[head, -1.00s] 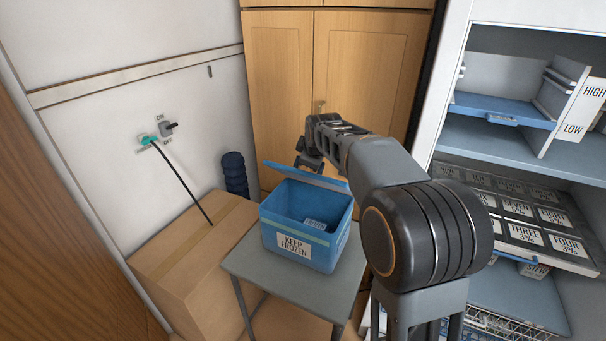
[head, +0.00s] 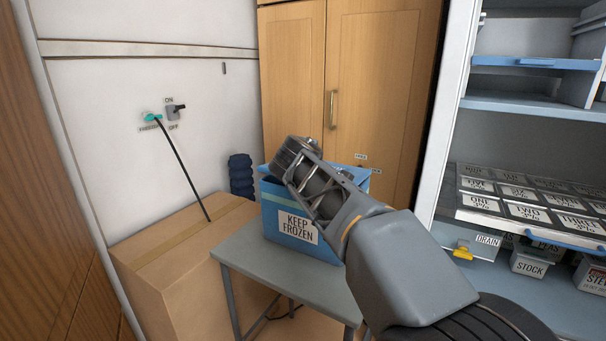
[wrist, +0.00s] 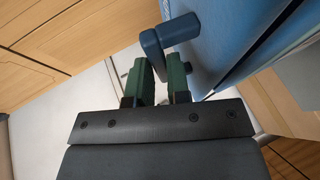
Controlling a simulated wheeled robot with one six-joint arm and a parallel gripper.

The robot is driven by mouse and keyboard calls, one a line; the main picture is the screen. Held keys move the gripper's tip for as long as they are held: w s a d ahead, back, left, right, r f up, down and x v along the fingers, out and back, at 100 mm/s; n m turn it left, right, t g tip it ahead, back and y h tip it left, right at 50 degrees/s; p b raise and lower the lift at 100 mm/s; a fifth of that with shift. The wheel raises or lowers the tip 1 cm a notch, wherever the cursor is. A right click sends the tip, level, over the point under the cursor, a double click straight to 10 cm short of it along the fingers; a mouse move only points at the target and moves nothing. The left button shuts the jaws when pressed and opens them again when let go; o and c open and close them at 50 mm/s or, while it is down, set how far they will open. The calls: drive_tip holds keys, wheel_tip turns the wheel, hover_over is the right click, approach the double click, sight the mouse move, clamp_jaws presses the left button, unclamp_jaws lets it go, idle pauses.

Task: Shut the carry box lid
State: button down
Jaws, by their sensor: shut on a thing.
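The blue carry box (head: 281,225), labelled KEEP FROZEN, stands on a small grey table in the head view. My arm crosses in front of its top, so most of the lid and the gap at the rim are hidden there. In the wrist view, my gripper (wrist: 162,83) has its two green fingers close together at a dark blue handle (wrist: 178,29) on the box's blue face (wrist: 222,30). The fingers are shut on the handle, though their contact is partly hidden. I cannot tell how far open the lid is. My fingertips are hidden in the head view.
The grey table (head: 240,258) is small. A cardboard carton (head: 165,262) stands close at its left, with a dark blue rolled object (head: 241,176) behind. A wooden cabinet (head: 380,90) is behind the box. Shelves with labelled containers (head: 528,262) stand at the right.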

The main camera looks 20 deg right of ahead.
drive_tip(key=shift+s+a+f+b, duration=0.1)
drive_tip(key=shift+a+f+b, duration=0.05)
drive_tip(key=shift+f+b, duration=0.5)
drive_tip(key=shift+s+a+f+b, duration=0.15)
drive_tip(key=shift+f+b, duration=0.35)
drive_tip(key=shift+b, duration=0.25)
drive_tip(key=shift+r, duration=0.15)
drive_tip(key=c, duration=1.1)
unclamp_jaws()
drive_tip(key=shift+r, duration=0.1)
drive_tip(key=p+v, duration=0.2)
drive_tip(key=v, duration=1.1)
drive_tip(key=shift+s+a+p, duration=0.2)
drive_tip(key=shift+s+p, duration=0.05)
drive_tip(key=shift+p, duration=0.1)
drive_tip(key=shift+r, duration=0.1)
